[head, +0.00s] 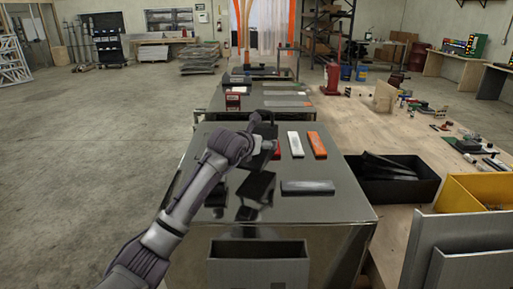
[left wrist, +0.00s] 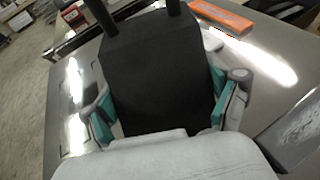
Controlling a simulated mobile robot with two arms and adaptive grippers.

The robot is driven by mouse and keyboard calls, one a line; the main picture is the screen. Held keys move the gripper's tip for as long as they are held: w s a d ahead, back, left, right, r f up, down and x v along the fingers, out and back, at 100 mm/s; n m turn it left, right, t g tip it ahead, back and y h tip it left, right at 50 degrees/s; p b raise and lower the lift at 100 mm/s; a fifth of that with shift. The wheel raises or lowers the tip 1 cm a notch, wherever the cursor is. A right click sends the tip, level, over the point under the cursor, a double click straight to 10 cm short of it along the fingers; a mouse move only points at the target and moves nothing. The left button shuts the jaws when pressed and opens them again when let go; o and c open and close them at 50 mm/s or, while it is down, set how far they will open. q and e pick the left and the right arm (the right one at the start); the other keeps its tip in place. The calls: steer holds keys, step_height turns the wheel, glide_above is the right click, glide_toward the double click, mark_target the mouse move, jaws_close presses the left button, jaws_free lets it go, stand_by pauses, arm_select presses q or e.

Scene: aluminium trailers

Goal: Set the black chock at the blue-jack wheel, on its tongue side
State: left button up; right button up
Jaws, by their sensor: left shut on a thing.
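A black block that looks like the black chock (left wrist: 155,75) fills the middle of the left wrist view, with two dark bars at its top. My left gripper (left wrist: 162,110) has its teal-padded fingers on both sides of it and is shut on it. In the head view my left gripper (head: 262,150) is over the metal table, with the dark chock (head: 266,130) at its far side. I cannot tell whether the chock touches the table. My right gripper is not in view. No wheel or blue jack can be made out.
The shiny metal table (head: 330,205) bears a white bar (head: 295,145), an orange bar (head: 317,145) and a grey bar (head: 307,187). A black bin (head: 400,195) and a yellow bin (head: 470,190) stand at the right. Open concrete floor (head: 90,150) lies at the left.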

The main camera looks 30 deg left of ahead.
arm_select(q)
steer(key=shift+a, duration=0.3)
steer(key=shift+s+f, duration=0.15)
steer(key=shift+f, duration=0.05)
step_height(320, 180, down, 3)
steer(key=shift+f+p, duration=0.1)
steer(key=shift+p, duration=0.95)
steer(key=shift+f, duration=0.25)
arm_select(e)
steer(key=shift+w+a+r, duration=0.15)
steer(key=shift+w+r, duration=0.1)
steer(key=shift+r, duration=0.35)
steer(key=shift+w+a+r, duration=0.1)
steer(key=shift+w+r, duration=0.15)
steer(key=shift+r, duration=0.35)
arm_select(q)
steer(key=o, duration=1.2)
steer(key=shift+f, duration=0.25)
steer(key=shift+o, duration=1.2)
steer(key=shift+r, duration=0.1)
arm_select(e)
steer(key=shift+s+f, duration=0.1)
